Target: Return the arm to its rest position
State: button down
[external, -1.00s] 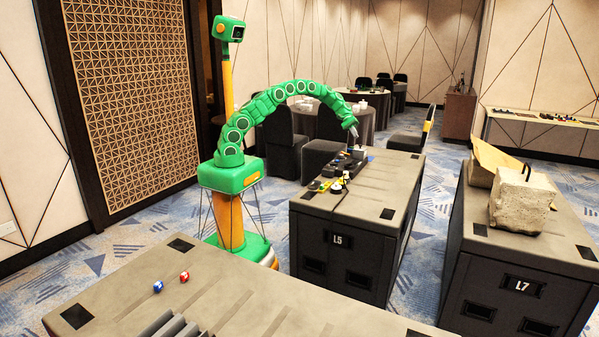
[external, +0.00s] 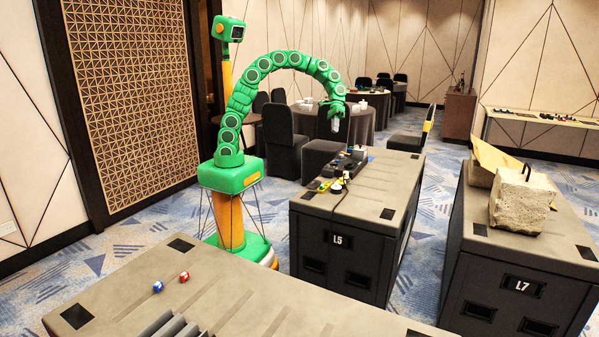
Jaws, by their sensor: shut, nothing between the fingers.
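My green segmented arm rises from my green base and arches to the right over the L5 case. My gripper (external: 336,124) hangs at the end of the arm, pointing down, above the far left part of the L5 case (external: 375,190). It is shut and empty, and clear of the items below it. The fingertips are small in this view.
Dark and coloured small items (external: 345,166) lie on the L5 case under my gripper. The L7 case (external: 500,255) on the right bears a concrete block (external: 521,202). A front case (external: 130,295) bears a blue ball (external: 158,286) and a red ball (external: 184,276). Chairs (external: 284,135) stand behind.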

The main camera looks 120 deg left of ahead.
jog(key=s+d+r+m+g+y, duration=0.3)
jog(key=s+d+m, duration=0.2)
jog(key=s+d, duration=1.2)
jog(key=s+d+f+m+y, duration=0.1)
jog(key=s+m+y, duration=0.1)
jog(key=s, duration=0.8)
jog(key=s+d+f+m+g+y, duration=0.1)
jog(key=s+d+f+m+y, duration=0.1)
jog(key=s, duration=0.8)
jog(key=shift+m, duration=0.7)
jog(key=shift+w+d, duration=0.1)
